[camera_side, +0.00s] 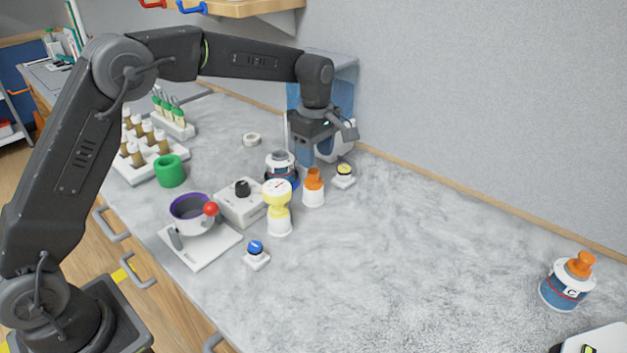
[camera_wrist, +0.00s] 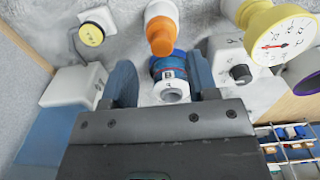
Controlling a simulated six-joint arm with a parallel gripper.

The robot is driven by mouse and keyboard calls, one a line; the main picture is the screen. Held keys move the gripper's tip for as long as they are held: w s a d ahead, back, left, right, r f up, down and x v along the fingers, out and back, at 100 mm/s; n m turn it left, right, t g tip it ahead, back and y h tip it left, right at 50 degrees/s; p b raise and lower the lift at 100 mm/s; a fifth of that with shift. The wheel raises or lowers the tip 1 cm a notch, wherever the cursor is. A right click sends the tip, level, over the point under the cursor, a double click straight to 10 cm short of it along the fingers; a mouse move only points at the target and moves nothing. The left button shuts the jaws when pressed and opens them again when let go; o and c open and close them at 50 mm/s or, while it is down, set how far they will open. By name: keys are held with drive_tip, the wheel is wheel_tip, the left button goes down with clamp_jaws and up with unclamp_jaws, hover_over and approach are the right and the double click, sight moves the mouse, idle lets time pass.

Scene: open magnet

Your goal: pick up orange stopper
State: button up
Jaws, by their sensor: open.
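An orange stopper (camera_side: 583,262) sits on top of a blue-and-white bottle (camera_side: 566,288) marked C at the far right of the side view. Another orange piece (camera_side: 314,179) tops a small white base (camera_side: 314,196) near the middle of the counter; this orange piece also shows in the wrist view (camera_wrist: 160,36), just beyond my fingers. My gripper (camera_side: 326,144) is open and empty above the counter near the wall. In the wrist view its fingers (camera_wrist: 162,86) are apart, with a blue bottle with an open white neck (camera_wrist: 172,88) seen between them.
A yellow-and-white gauge (camera_side: 278,200), a grey box with a black knob (camera_side: 240,202) and small yellow (camera_side: 344,174) and blue (camera_side: 256,251) buttons stand nearby. A purple-rimmed pot (camera_side: 190,212) is further left. The counter between the middle group and the right bottle is clear.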

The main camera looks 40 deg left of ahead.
sight(314, 170)
drive_tip(key=f, duration=0.5)
drive_tip(key=shift+a+f, duration=0.2)
drive_tip(key=shift+f, duration=0.1)
drive_tip(key=c, duration=1)
drive_tip(key=shift+r, duration=0.1)
